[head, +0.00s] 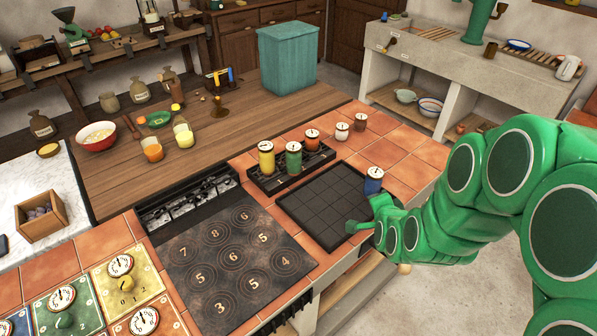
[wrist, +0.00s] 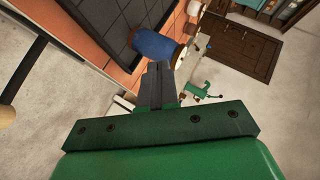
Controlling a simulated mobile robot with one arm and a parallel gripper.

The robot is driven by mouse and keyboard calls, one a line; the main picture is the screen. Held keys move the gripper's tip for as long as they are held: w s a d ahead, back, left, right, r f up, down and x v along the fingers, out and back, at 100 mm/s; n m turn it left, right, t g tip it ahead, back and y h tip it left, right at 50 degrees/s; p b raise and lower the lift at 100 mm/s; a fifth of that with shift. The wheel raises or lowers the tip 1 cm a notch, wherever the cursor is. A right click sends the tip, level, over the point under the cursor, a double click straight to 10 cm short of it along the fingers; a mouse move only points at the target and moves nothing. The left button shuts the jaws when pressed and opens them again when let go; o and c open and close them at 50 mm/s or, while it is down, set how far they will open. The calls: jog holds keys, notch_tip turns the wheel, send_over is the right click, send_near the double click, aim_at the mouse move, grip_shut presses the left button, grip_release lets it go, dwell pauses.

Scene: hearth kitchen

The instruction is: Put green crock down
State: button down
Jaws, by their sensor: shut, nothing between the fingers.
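The green crock (head: 293,158) stands upright on a black rack (head: 262,181), between a yellow crock (head: 266,158) and an orange-red crock (head: 312,139). My gripper (head: 376,203) is well to the right of it, low at the counter's right edge, beside a blue crock (head: 373,181). In the wrist view, my fingers (wrist: 158,70) are together with nothing between them. Their tips point at the blue crock (wrist: 155,44); whether they touch it I cannot tell. The green crock is not identifiable in the wrist view.
A dark gridded tray (head: 320,205) lies left of my gripper, empty on top. A numbered stove plate (head: 230,255) is further left. White (head: 342,132) and brown (head: 361,122) small crocks stand on the tiles behind. Some bare tile (head: 395,150) lies at the right.

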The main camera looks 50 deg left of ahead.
aim_at(296, 165)
jog(key=s+a+f+y, duration=0.1)
jog(key=s+a, duration=0.1)
jog(key=a, duration=0.1)
jog(key=s+a+f+y, duration=0.1)
jog(key=a, duration=0.1)
jog(key=s+a+m+y, duration=0.1)
jog(key=s+a, duration=0.1)
jog(key=a, duration=0.1)
jog(key=shift+s+a+f+t, duration=0.3)
jog(key=shift+f, duration=0.1)
jog(key=s+a+y, duration=0.1)
jog(key=s, duration=0.1)
jog(key=s+a+f+m+y, duration=0.1)
jog(key=s+a, duration=0.1)
jog(key=s+a+y, duration=0.1)
jog(key=s+a, duration=0.1)
jog(key=shift+s+f, duration=0.3)
jog(key=shift+s+a+m, duration=0.2)
jog(key=shift+a+m, duration=0.05)
jog(key=shift+m, duration=0.05)
jog(key=shift+x, duration=6.9)
jog(key=shift+w+r, duration=0.1)
jog(key=shift+r, duration=0.1)
jog(key=shift+x, duration=3.7)
jog(key=shift+r, duration=0.1)
jog(key=shift+v, duration=7.05)
